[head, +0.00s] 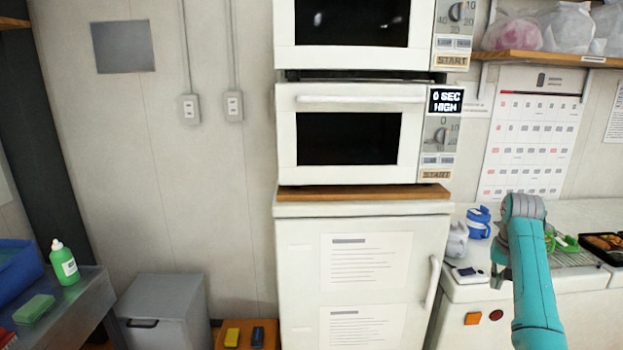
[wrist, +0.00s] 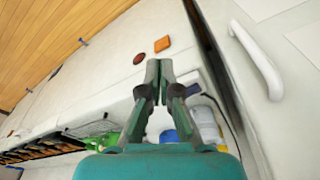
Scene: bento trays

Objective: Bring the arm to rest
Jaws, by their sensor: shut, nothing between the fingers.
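My gripper (wrist: 159,66) is shut and empty in the wrist view, with its two fingers together. It hangs in the air in front of the white counter front (wrist: 110,75), near the orange square (wrist: 162,44) and the red round spot on it.
A white fridge (head: 388,263) with a handle (head: 432,283) stands left of my arm, with two stacked microwaves (head: 440,130) above. A blue-lidded container (head: 478,222), green item (head: 566,243) and black food tray (head: 612,257) are on the counter. A side table (head: 75,300) is at far left.

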